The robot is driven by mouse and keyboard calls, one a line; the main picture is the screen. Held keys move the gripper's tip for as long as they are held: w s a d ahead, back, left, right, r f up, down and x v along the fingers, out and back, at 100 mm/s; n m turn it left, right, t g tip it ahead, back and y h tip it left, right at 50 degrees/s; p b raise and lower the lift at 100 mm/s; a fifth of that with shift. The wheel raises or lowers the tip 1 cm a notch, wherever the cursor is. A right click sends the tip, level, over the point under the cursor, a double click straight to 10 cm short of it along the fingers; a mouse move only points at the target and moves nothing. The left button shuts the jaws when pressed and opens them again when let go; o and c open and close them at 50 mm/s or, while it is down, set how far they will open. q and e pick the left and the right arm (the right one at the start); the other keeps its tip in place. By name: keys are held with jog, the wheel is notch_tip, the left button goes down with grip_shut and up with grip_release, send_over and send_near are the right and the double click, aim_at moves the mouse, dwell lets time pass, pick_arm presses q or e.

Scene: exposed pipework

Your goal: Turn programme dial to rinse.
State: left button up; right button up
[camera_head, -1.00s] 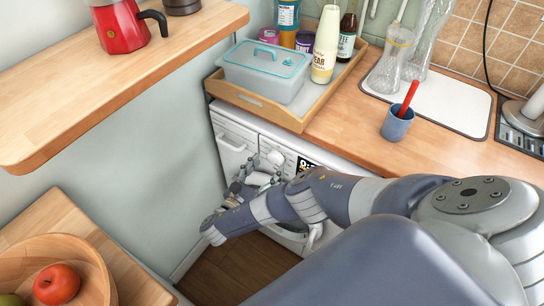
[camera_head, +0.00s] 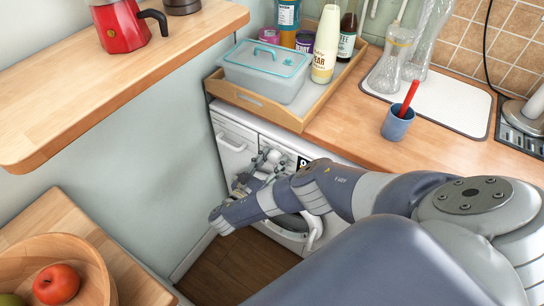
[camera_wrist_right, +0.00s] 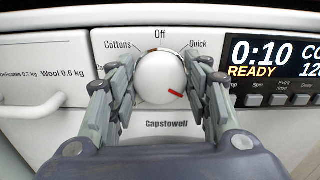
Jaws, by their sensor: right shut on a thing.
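The programme dial (camera_wrist_right: 158,78) is a white round knob on the front panel of a white washing machine (camera_head: 233,128). Its red mark points to the lower right. The printed labels Cottons, Off and Quick show above it; any labels lower down are hidden by my fingers. My right gripper (camera_wrist_right: 163,66) is shut on the dial, with one finger on its left side and one on its right. In the head view my right gripper (camera_head: 262,163) is at the machine's upper front, and the dial is hidden there. My left gripper is not in view.
The machine's display (camera_wrist_right: 272,60) right of the dial reads 0:10 READY. A drawer front (camera_wrist_right: 45,85) lies left of it. Above is the worktop (camera_head: 345,125) with a wooden tray (camera_head: 262,105) and a blue cup (camera_head: 397,123). A wooden shelf (camera_head: 110,75) is at the upper left.

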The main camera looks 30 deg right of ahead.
jog(key=shift+n, duration=0.3)
jog(key=shift+n+p, duration=0.8)
jog(key=shift+n, duration=0.4)
jog(key=n+p, duration=0.1)
jog(key=n, duration=0.3)
jog(key=shift+w+f+n, duration=0.1)
jog(key=shift+n, duration=0.2)
jog(key=o, duration=1.1)
jog(key=shift+c, duration=0.2)
jog(key=v, duration=1.2)
